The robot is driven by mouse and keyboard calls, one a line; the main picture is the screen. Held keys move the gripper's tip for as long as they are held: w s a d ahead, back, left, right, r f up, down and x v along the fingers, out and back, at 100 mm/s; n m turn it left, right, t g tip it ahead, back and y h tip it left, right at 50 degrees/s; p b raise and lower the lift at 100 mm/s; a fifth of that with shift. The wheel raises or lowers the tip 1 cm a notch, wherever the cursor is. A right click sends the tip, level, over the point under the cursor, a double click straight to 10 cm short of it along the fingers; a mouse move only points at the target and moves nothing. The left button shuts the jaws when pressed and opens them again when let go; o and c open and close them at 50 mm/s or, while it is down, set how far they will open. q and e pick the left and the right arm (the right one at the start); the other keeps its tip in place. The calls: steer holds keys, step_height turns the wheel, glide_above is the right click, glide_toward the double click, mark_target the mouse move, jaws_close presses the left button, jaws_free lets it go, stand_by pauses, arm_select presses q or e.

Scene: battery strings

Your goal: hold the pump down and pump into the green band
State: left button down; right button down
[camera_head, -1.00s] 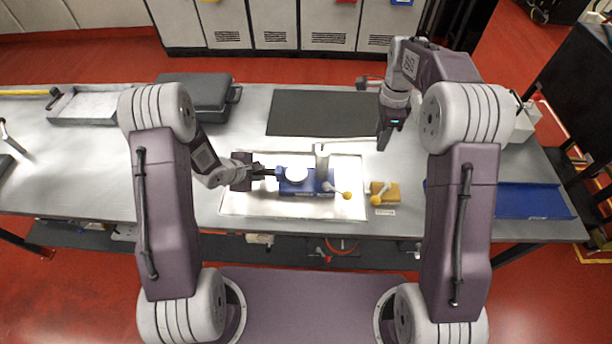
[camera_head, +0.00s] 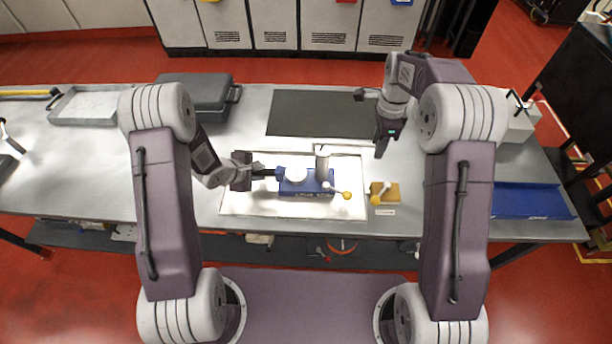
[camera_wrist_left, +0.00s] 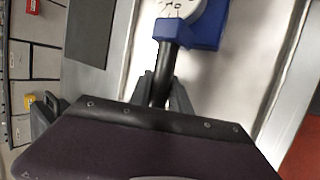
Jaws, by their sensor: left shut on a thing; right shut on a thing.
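The pump (camera_head: 306,187) is a blue body with a round white gauge on top, lying on a white plate (camera_head: 240,207). It also shows at the top of the left wrist view (camera_wrist_left: 208,32). My left gripper (camera_head: 262,172) is shut on the black handle (camera_wrist_left: 167,65) at the pump's left side. A lever with a yellow knob (camera_head: 346,195) sticks out at the pump's right. The gauge's needle and green band cannot be read.
A yellow block (camera_head: 390,193) with a yellow knob sits right of the plate. A dark mat (camera_head: 300,112) lies behind. A blue tray (camera_head: 530,201) is at right; a dark case (camera_head: 195,92) and a metal tray (camera_head: 80,107) are at left. Bare table lies between.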

steer(key=shift+s+f, duration=0.1)
steer(key=shift+f, duration=0.05)
arm_select(q)
steer(key=shift+f, duration=0.1)
arm_select(e)
steer(key=shift+a+f, duration=0.2)
steer(key=shift+f, duration=0.8)
steer(key=shift+a+f, duration=0.2)
steer(key=shift+f, duration=0.9)
steer(key=shift+f, duration=0.25)
arm_select(q)
steer(key=shift+s, duration=0.1)
arm_select(e)
steer(key=shift+d+r, duration=0.2)
steer(key=shift+r, duration=0.9)
steer(key=shift+d+r, duration=0.15)
steer(key=shift+r, duration=0.95)
